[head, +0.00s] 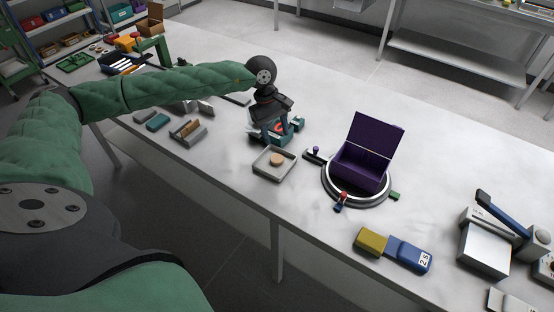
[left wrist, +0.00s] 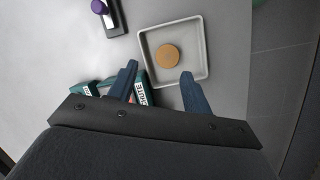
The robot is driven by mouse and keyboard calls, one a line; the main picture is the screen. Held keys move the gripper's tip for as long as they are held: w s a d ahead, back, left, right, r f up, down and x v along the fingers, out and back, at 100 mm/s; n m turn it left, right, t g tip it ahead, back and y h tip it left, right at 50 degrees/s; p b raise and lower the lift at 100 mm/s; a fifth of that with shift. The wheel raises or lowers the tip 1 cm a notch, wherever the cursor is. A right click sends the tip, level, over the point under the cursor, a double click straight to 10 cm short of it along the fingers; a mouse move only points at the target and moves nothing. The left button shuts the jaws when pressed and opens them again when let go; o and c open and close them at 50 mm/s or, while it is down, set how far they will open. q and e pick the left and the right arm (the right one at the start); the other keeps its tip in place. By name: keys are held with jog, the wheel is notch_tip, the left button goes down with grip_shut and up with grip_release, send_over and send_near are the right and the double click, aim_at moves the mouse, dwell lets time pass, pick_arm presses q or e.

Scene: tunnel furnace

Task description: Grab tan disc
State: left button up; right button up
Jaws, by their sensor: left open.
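The tan disc (head: 277,160) lies flat in a shallow grey square tray (head: 262,172) near the front edge of the table. In the left wrist view the disc (left wrist: 168,56) sits near the middle of the tray (left wrist: 205,42). My left gripper (head: 279,139) is above the table, just behind the tray in the head view. In the left wrist view its two blue fingers (left wrist: 158,80) are spread apart and empty, with the disc beyond the gap between the tips. My right gripper is not in view.
A teal device (head: 298,124) stands close to the left gripper. A purple open box (head: 362,168) sits on a round base to the right. A yellow and blue block (head: 408,253) lies near the front edge.

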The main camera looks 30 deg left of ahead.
aim_at(277, 158)
pick_arm(q)
jog(key=shift+s+d+f+m+y, duration=0.3)
jog(key=shift+s+d+m+y, duration=0.1)
jog(key=shift+d+m+y, duration=0.25)
jog(key=shift+s+d+m+y, duration=0.1)
jog(key=shift+s+m+y, duration=0.1)
jog(key=shift+m+y, duration=0.5)
jog(key=shift+f+t+y, duration=0.1)
jog(key=shift+t+y, duration=0.15)
jog(key=shift+t, duration=0.05)
jog(key=shift+f+p, duration=0.65)
jog(key=shift+f, duration=0.55)
notch_tip(277, 158, down, 4)
jog(key=p, duration=0.3)
jog(key=shift+s+r, duration=0.1)
jog(key=shift+s, duration=0.05)
jog(key=shift+f+p, duration=0.3)
jog(key=shift+f, duration=0.4)
jog(key=c, duration=0.8)
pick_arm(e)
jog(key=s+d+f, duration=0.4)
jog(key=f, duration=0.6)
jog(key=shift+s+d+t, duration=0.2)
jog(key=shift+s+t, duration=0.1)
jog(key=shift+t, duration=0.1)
